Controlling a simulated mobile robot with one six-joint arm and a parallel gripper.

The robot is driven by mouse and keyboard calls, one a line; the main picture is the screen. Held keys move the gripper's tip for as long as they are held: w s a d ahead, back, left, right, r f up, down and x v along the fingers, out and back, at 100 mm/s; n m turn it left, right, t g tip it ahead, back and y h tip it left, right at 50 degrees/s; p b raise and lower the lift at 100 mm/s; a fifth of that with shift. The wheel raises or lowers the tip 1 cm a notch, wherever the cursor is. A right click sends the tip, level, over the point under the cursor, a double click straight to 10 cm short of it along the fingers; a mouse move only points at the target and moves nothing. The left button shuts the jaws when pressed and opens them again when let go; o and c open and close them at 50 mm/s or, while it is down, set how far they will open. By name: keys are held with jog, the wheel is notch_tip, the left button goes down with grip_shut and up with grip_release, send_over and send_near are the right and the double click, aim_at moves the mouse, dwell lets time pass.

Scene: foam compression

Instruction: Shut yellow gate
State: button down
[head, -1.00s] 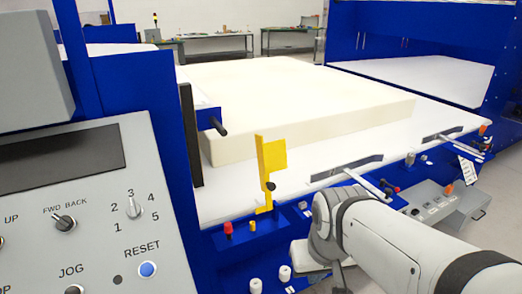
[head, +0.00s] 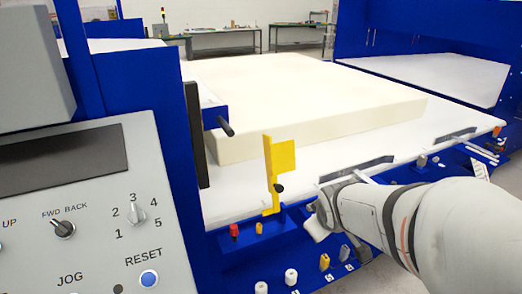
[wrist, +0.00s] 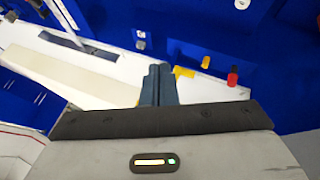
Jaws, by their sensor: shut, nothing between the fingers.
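The yellow gate (head: 270,180) stands upright at the front edge of the blue machine in the head view, with a flag-like plate on top and a black knob on its side. In the wrist view a small yellow part, seemingly the gate (wrist: 184,72), shows just right of the fingertips; the rest is hidden. My gripper (wrist: 158,70) is shut and empty, its dark fingers pressed together. In the head view my arm comes in from the right, its end right of the gate's foot; the fingers cannot be made out there. I cannot tell whether they touch the gate.
A red knob (head: 234,231) and a small yellow knob (head: 259,228) stand left of the gate's foot. A large cream foam block (head: 310,105) lies on the white bed (head: 440,125) behind. A grey control panel (head: 90,215) fills the left. White and yellow knobs line the front.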

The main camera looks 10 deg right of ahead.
jog(key=w+d+n+t+y, duration=0.15)
jog(key=w+n+t, duration=0.25)
jog(key=w+n, duration=0.45)
jog(key=n+t+y, duration=0.3)
jog(key=n+y, duration=0.2)
jog(key=n, duration=0.3)
send_near(279, 169)
jog(key=shift+m, duration=0.25)
jog(key=p+x, duration=0.3)
jog(key=x, duration=0.3)
jog(key=shift+w+a+f, duration=0.15)
jog(key=shift+w+f, duration=0.1)
jog(key=shift+w, duration=0.05)
